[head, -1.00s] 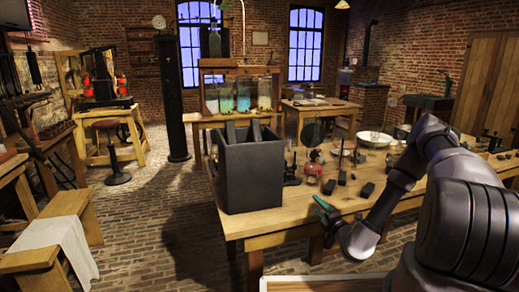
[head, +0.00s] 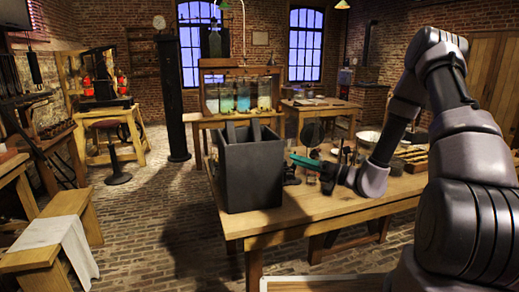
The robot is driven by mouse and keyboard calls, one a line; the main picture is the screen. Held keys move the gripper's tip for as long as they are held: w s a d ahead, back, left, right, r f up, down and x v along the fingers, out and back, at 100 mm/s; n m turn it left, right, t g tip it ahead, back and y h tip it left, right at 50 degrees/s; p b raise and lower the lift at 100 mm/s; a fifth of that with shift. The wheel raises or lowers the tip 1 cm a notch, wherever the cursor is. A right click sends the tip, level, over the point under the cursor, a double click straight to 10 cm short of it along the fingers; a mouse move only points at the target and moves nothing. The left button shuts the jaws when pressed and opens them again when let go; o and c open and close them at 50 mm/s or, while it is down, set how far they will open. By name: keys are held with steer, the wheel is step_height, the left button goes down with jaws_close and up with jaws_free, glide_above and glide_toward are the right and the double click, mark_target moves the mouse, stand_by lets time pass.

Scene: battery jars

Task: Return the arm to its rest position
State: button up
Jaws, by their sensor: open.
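My gripper (head: 296,159), with green fingers, is at the right of the black box and in front of the small items on the workbench in the head view. It points left and is open, with nothing seen between its fingers. My arm reaches in from the right with its elbow high and bent, and the forearm slopes down to the wrist. The arm hides part of the bench's right side.
The wooden workbench (head: 300,214) carries the open black box (head: 252,175) close to my fingertips on the left. A white bowl (head: 368,138) and small items stand behind my wrist. The bench's front middle is clear. A brick floor (head: 150,230) lies at left.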

steer(key=s+a+r+n+g+h, duration=0.2)
steer(key=s+r+n+g+h, duration=0.3)
steer(key=s+r+n+g, duration=0.75)
steer(key=s+d+r+n+t+h, duration=1)
steer(key=s+d+r+n, duration=0.3)
steer(key=n, duration=0.2)
